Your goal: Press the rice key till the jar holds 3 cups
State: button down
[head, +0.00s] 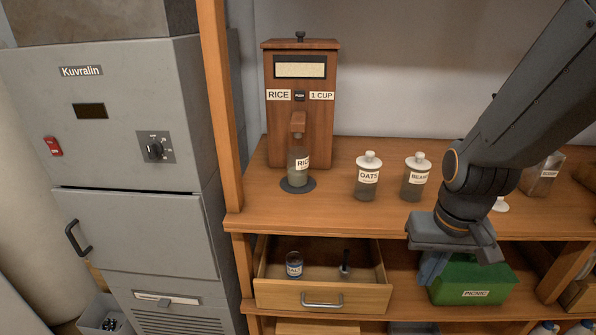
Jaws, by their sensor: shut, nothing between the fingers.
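The wooden rice dispenser (319,130) stands on the shelf at the back, with a window at its top. It has a RICE label (278,95), a 1 CUP label (321,96) and a small dark key (299,96) between them. A glass jar labelled RICE (298,168) stands under the spout on a dark round pad (297,185). Pale contents show low in the jar; the amount in cups cannot be read. My gripper (433,282) is shut and empty, pointing down in front of the shelf at right, well away from the key.
An OATS jar (368,178) and a BEANS jar (414,179) stand right of the dispenser. Below, an open drawer (322,296) holds a small jar and a dark item. A green PICNIC box (475,281) sits near my gripper. A wooden post (222,100) rises left of the dispenser.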

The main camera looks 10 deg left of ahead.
aim_at(299, 95)
jog(key=u, duration=0.25)
jog(key=k, duration=0.35)
jog(key=u, duration=1.05)
jog(key=k, duration=1)
jog(key=u, duration=0.9)
jog(key=i, duration=1.65)
jog(key=z, duration=0.85)
jog(key=i, duration=0.7)
jog(key=z, duration=1.35)
jog(key=i, duration=0.35)
jog(key=z, duration=0.25)
